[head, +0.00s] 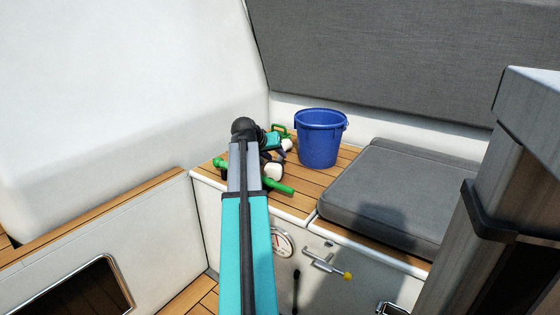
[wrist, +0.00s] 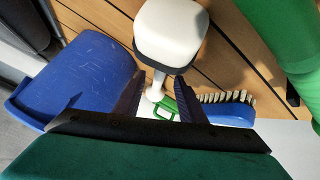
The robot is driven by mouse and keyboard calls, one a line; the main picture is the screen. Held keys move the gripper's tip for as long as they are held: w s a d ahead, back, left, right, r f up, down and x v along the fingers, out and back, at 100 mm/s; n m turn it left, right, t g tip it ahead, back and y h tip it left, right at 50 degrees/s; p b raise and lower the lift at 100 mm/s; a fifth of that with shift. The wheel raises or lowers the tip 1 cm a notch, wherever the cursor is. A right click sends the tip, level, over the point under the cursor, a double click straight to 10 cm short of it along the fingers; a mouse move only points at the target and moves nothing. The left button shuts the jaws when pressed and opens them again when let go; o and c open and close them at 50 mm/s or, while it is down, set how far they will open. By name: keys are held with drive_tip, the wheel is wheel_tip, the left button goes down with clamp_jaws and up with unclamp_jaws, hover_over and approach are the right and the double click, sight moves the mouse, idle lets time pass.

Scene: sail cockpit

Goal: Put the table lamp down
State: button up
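The table lamp's white rounded head (wrist: 170,30) is large at the top of the wrist view. Its thin stem runs down from it to a white joint between my fingers. In the head view a white part of the lamp (head: 273,171) shows over the wooden bench. My gripper (wrist: 160,85) has its two dark fingers apart, one on each side of the stem, with visible gaps around it. In the head view my gripper (head: 274,148) is low over the bench and partly hidden by my arm. I cannot tell how the lamp's base rests.
A blue bucket (head: 320,138) stands right of my gripper. A blue brush (wrist: 227,108) with pale bristles and a green tube-like thing (head: 279,187) are close by. A grey cushion (head: 390,195) lies further right. Bare wooden bench (head: 305,184) shows between the green thing and the cushion.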

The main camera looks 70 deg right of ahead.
sight(279, 157)
drive_tip(key=shift+b+x, duration=0.95)
drive_tip(key=shift+x, duration=0.9)
drive_tip(key=shift+r, duration=0.1)
drive_tip(key=shift+d, duration=0.1)
clamp_jaws()
